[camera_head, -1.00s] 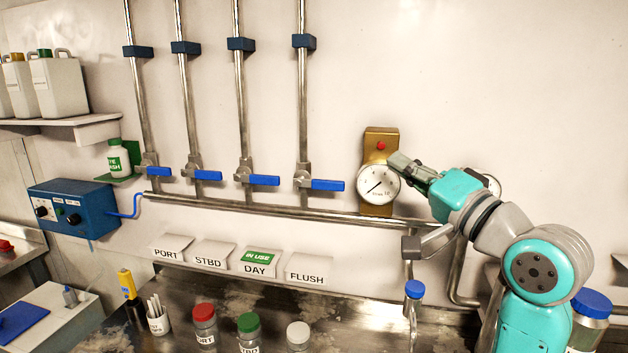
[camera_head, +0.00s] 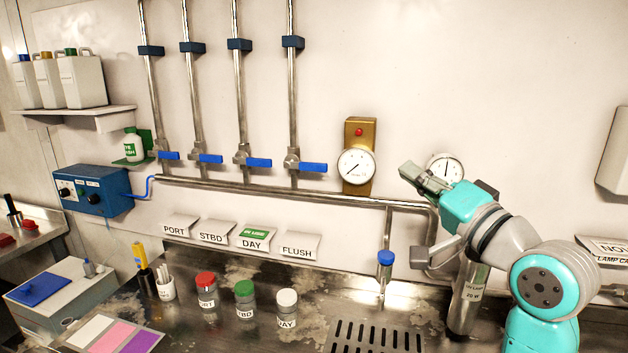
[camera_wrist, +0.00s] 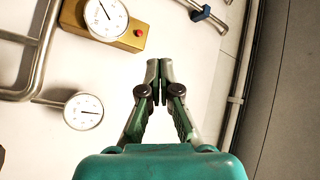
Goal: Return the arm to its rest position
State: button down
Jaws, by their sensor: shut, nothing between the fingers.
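My arm is teal and grey and stands at the right of the head view. My gripper (camera_head: 414,177) is shut and empty, held in the air in front of the white wall. It is right of the brass-backed gauge (camera_head: 356,166) and just left of the second round gauge (camera_head: 446,166), which it partly overlaps. In the wrist view my gripper (camera_wrist: 160,68) has its fingertips together, with both gauges to its left.
Pipes with blue-handled valves (camera_head: 313,167) run along the wall. Below are label cards, a steel counter with capped jars (camera_head: 244,299), a blue-capped tap fitting (camera_head: 385,262) and a drain grate (camera_head: 372,338). A blue control box (camera_head: 92,190) is on the left.

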jog(key=s+d+f+h, duration=0.1)
jog(key=s+f, duration=0.3)
jog(key=f, duration=0.8)
jog(key=s+d+f+m+h, duration=0.1)
jog(key=s+f+h, duration=0.3)
jog(key=f, duration=0.9)
jog(key=s+f+h, duration=0.3)
jog(key=s+f, duration=0.2)
jog(key=f, duration=0.7)
jog(key=shift+s+d+f+m, duration=0.3)
jog(key=shift+d+f+m, duration=0.1)
jog(key=s+f+n+g, duration=0.1)
jog(key=s+f+n, duration=0.1)
jog(key=s, duration=0.9)
jog(key=s+f+n+g+h, duration=0.1)
jog(key=s+f+n, duration=0.2)
jog(key=s, duration=0.9)
jog(key=s+f+n+g, duration=0.1)
jog(key=s+f+n, duration=0.1)
jog(key=s, duration=0.9)
jog(key=shift+s+f+n+h, duration=0.2)
jog(key=shift+f+n+h, duration=0.15)
jog(key=shift+f, duration=0.45)
